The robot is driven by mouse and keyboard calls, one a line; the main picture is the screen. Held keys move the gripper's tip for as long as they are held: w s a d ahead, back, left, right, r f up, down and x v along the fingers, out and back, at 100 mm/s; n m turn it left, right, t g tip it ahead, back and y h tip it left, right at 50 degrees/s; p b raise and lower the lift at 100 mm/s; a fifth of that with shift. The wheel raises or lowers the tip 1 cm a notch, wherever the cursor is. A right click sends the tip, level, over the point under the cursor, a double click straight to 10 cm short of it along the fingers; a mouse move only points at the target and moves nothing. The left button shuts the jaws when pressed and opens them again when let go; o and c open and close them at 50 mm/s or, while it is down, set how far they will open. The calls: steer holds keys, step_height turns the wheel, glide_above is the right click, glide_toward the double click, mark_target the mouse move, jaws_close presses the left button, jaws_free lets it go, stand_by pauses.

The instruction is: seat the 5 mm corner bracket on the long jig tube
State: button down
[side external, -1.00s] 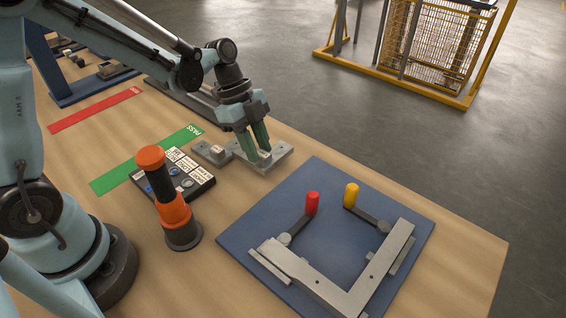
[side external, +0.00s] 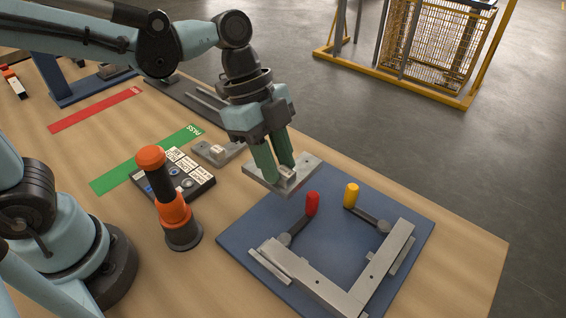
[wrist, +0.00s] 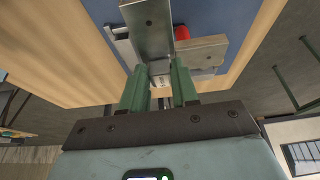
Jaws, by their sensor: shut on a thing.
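My gripper (side external: 278,172) has its green fingers shut on the small upright block of a flat grey corner bracket (side external: 257,178). The bracket is held roughly level at the far left corner of the blue jig board; a gap below it is hard to judge. In the wrist view, the block (wrist: 160,80) sits between the fingertips (wrist: 160,88) and carries small lettering I cannot read. The grey jig tubes (side external: 312,283) form an L on the board, apart from the bracket. Which one is the long tube is unclear.
Red (side external: 312,203) and yellow (side external: 351,195) clamp handles stand on the blue board (side external: 255,222), between bracket and tubes. Another grey bracket (side external: 212,153) lies on the table behind.

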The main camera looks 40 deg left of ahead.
steer(key=s+d, duration=0.3)
steer(key=d, duration=0.6)
steer(key=s+d, duration=0.4)
steer(key=d, duration=0.5)
steer(key=shift+w+d+f, duration=0.1)
steer(key=shift+w+f, duration=0.05)
steer(key=shift+f, duration=2.9)
steer(key=shift+f, duration=0.85)
steer(key=c, duration=0.8)
jaws_free()
steer(key=shift+o, duration=0.6)
steer(key=o, duration=0.5)
steer(key=shift+r, duration=0.1)
